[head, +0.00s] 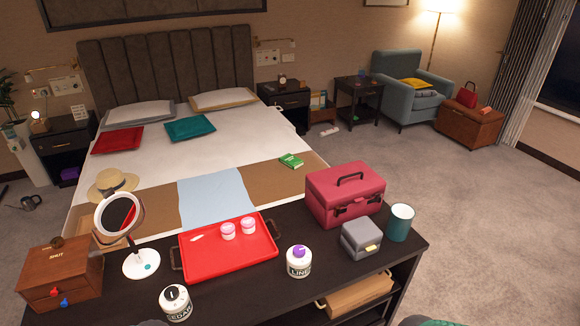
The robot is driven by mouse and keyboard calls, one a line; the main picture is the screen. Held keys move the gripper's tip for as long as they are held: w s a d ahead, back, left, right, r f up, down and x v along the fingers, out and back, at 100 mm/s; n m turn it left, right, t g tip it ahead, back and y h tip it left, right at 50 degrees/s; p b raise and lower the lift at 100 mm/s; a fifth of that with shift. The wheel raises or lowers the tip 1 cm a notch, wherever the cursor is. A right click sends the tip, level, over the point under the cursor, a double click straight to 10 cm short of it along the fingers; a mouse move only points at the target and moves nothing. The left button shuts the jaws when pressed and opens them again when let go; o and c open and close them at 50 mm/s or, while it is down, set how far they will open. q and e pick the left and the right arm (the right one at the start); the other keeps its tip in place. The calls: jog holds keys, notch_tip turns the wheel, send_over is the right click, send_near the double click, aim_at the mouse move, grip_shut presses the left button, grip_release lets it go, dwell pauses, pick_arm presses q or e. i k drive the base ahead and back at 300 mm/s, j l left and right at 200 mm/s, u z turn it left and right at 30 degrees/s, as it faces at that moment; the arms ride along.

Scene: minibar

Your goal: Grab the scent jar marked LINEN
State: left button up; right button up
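The scent jar marked LINEN (299,268) stands upright on the dark bench at the foot of the bed, right of the red tray. It is white with a purple knob on top, and its lettering is only partly turned to me. A second white jar, marked CEDAR (176,308), stands nearer the front edge at the left, with a black-and-white top. Neither of my grippers is in view.
The dark bench (236,291) also holds a red tray (215,262) with two small pink-and-white pots, a round mirror (141,262), a wooden drawer box (62,277), a grey box (361,239), a teal cup (400,223) and a crimson case (345,194). The bench is bare between the jars.

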aim_at(298, 268)
jog(key=i+l+u, duration=0.1)
jog(key=u, duration=0.35)
jog(key=i+l+u, duration=0.2)
jog(key=u, duration=0.25)
jog(key=i+l+u, duration=0.25)
jog(key=u, duration=0.2)
